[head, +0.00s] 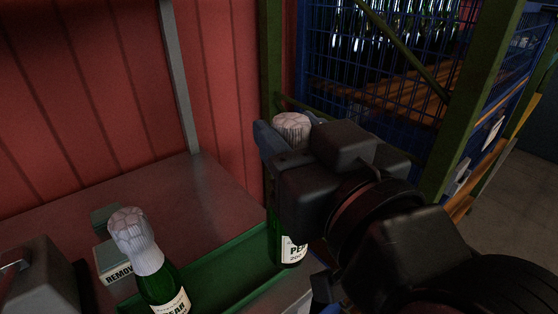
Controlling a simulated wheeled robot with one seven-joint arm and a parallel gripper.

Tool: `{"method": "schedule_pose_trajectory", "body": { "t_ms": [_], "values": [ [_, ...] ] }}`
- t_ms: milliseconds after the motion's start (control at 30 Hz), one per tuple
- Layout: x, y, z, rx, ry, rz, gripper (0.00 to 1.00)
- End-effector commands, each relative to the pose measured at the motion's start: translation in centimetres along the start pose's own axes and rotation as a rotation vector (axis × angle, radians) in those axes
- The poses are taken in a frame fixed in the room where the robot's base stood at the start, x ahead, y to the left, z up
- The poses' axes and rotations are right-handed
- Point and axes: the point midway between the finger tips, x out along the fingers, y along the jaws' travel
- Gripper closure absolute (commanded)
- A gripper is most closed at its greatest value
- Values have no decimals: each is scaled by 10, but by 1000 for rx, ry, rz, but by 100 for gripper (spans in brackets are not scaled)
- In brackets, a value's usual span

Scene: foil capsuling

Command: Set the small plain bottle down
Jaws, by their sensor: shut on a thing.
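A green bottle (288,250) with a label and a pale foil top (291,125) is held in my gripper (278,140). The gripper is shut on it near the neck. The bottle is upright near the right end of the green tray (222,279). My gripper hides its neck and part of its body, and I cannot tell whether its base touches anything. A second green bottle (158,287) with a whitish foil top (133,235) and a label stands at the lower left, tilted in the picture.
A grey metal bench (205,200) runs along a red wall (90,90). A box marked "REMOV" (115,268) and a dark machine (42,280) are at left. A blue wire cage (390,60) with bottles stands behind green posts (270,60). Bare bench lies behind the tray.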

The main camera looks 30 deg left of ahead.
Motion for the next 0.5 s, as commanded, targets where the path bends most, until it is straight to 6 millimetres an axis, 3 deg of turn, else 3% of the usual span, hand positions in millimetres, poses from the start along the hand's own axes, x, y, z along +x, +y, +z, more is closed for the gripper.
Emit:
{"method": "schedule_pose_trajectory", "body": {
  "t_ms": [300,500],
  "values": [
    [50,-36,34,-1,1,-3,100],
    [64,-45,45,-1,4,-1,100]
  ]
}}
